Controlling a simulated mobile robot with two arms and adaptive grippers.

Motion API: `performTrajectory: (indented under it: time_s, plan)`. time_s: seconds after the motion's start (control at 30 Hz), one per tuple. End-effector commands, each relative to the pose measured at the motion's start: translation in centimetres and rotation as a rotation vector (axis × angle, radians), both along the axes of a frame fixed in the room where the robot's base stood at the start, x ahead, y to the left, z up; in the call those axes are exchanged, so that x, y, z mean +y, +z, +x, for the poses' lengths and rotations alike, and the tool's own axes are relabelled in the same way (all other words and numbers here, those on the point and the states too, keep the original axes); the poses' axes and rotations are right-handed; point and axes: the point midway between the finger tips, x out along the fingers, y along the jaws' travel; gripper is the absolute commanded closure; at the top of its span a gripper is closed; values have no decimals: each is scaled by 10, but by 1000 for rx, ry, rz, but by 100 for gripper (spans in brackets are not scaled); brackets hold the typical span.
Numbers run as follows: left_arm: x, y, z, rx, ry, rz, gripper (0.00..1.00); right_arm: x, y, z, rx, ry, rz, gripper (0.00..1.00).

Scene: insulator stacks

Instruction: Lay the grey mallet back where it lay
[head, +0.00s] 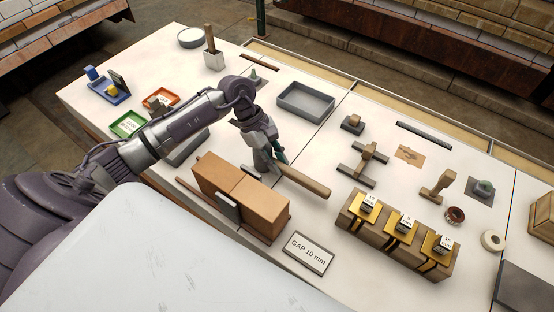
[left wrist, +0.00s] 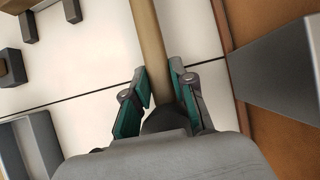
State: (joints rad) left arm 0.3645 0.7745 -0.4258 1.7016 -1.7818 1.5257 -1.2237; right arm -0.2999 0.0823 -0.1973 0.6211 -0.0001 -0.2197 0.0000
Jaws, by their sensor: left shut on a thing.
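My left gripper (head: 275,160) is shut on the mallet's wooden handle (head: 305,181), above the middle of the white table. The handle slants down to the right in the head view, just behind the brown blocks. In the left wrist view the handle (left wrist: 147,40) runs up between the green-padded fingers (left wrist: 160,88). Whether the handle touches the table, I cannot tell. My right gripper is not in view.
Brown blocks (head: 250,200) with a grey plate stand close in front of the gripper, beside a "GAP 10 mm" sign (head: 308,253). Behind is a grey tray (head: 306,113). A wooden stand (head: 436,260) with gold clips is at right. White table is bare around the handle's tip.

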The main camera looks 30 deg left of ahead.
Motion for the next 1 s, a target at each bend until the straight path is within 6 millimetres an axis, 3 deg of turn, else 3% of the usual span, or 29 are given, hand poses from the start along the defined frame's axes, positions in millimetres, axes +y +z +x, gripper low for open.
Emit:
performTrajectory:
  time_s: [0.17, 0.2, 0.37, 0.77, 1.0]
  plan:
    - [0, -3, 0, -1, 0, -1, 100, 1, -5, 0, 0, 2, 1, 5]
    - [0, -3, 0, 0, 0, 0, 74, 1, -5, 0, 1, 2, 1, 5]
    - [0, -2, 0, 1, -1, 0, 50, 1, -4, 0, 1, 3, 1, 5]
    - [3, 4, 1, -2, 1, 1, 50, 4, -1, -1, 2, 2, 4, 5]
    - [28, 43, 3, -5, 2, 4, 50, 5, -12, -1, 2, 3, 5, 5]
